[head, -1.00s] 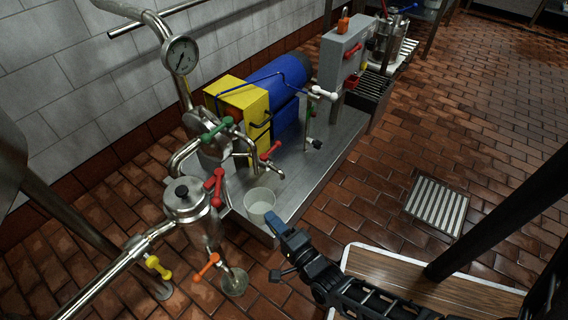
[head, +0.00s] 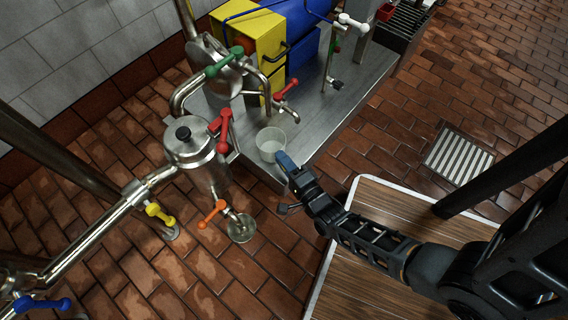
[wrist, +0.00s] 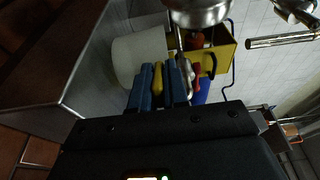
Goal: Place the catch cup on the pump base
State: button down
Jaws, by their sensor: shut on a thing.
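The exact contact with the wall is not clear.
A red-handled tap (head: 287,90) stands just behind the cup. A steel vessel (head: 193,145) with a red lever is to the left. The yellow and blue pump (head: 258,45) is behind.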

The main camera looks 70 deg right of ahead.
jog(key=shift+f, duration=0.6)
jog(key=shift+f, duration=0.15)
jog(key=c, duration=1.1)
grip_release()
